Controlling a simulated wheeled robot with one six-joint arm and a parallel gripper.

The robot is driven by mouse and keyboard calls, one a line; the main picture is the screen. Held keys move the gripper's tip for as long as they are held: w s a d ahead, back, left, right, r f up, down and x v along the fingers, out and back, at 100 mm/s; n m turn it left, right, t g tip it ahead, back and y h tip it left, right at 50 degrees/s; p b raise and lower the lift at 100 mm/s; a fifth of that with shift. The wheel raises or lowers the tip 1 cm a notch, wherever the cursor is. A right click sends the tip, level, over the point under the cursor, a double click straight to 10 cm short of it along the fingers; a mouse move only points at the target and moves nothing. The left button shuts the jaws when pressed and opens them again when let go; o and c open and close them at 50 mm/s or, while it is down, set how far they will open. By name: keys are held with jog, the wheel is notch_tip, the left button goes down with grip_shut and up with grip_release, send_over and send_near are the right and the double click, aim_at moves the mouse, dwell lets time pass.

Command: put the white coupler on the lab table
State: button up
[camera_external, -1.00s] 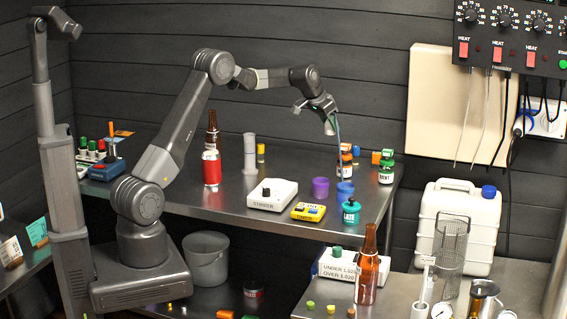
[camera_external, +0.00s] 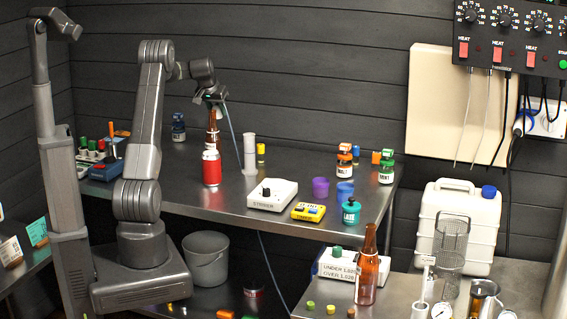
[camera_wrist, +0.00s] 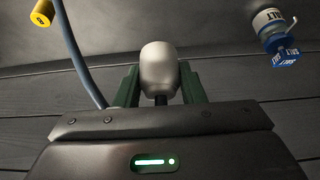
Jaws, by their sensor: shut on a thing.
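The white coupler (camera_wrist: 158,68) shows in the wrist view as a pale, rounded piece between the green fingers of my gripper (camera_wrist: 157,88). My gripper is shut on it. In the external view my gripper (camera_external: 216,98) is raised above the back left of the long steel table (camera_external: 226,200), near the brown bottle (camera_external: 213,130). The coupler is too small to make out there. A blue-grey hose (camera_wrist: 76,55) runs beside the left finger in the wrist view; where it attaches is unclear.
A red can (camera_external: 211,168), a clear cylinder (camera_external: 249,154) and a stirrer (camera_external: 272,195) stand on the steel table. The wrist view shows a blue-capped salt jar (camera_wrist: 272,30) and a yellow cylinder (camera_wrist: 42,12). A lower right surface (camera_external: 395,300) holds another brown bottle (camera_external: 369,270).

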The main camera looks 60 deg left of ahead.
jog(key=f, duration=0.4)
jog(key=f+p, duration=0.1)
jog(key=f, duration=0.9)
jog(key=shift+s+a+f+p, duration=0.15)
jog(key=shift+s+f+p, duration=0.1)
jog(key=shift+s+p, duration=0.1)
jog(key=shift+f, duration=0.25)
jog(key=shift+f, duration=0.1)
jog(key=shift+f+b, duration=0.15)
jog(key=shift+b, duration=0.15)
jog(key=o, duration=1)
jog(key=shift+r+p, duration=0.35)
jog(key=shift+p, duration=0.05)
jog(key=b+v, duration=0.2)
jog(key=v, duration=0.5)
